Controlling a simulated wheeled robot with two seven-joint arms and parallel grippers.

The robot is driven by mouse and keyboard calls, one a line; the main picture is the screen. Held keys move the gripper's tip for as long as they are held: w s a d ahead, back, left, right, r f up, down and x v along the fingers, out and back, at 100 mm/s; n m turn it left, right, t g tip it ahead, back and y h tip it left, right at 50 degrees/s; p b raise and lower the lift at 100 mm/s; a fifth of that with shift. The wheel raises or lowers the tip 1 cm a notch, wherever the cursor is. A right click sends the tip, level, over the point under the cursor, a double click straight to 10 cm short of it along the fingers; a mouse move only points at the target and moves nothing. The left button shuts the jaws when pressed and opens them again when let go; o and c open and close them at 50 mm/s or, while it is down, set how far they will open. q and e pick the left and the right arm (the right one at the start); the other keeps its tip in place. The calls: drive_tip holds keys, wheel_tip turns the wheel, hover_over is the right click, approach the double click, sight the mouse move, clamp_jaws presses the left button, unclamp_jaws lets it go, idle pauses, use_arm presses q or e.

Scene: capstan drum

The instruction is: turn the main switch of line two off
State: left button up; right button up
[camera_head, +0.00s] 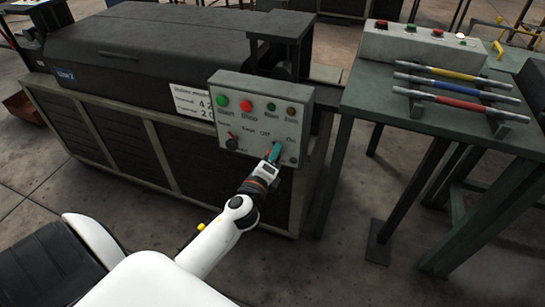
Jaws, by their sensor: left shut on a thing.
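A grey-green control panel (255,90) is on the front of a dark machine (140,45) labelled Line 2. It has a green Start button (222,100), a red Stop button (246,105) and smaller lamps. At its lower right is a teal switch handle (276,151), near the marks Off and On. My left gripper (272,160) is shut on the switch handle from below. The handle is tilted, its upper end leaning right; its exact setting is partly hidden by the gripper. My right gripper is not in view.
A black knob (232,142) is at the panel's lower left. A white sign (191,101) is beside the panel. A green table (440,95) at right carries a control box (417,43) and yellow, blue and red bars. Open floor lies in front.

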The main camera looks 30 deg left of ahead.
use_arm(q)
drive_tip(key=n, duration=0.3)
drive_tip(key=shift+f, duration=0.15)
drive_tip(key=shift+n, duration=1)
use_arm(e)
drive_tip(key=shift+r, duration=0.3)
use_arm(q)
drive_tip(key=shift+n, duration=0.3)
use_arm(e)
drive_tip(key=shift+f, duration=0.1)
use_arm(q)
drive_tip(key=o, duration=0.9)
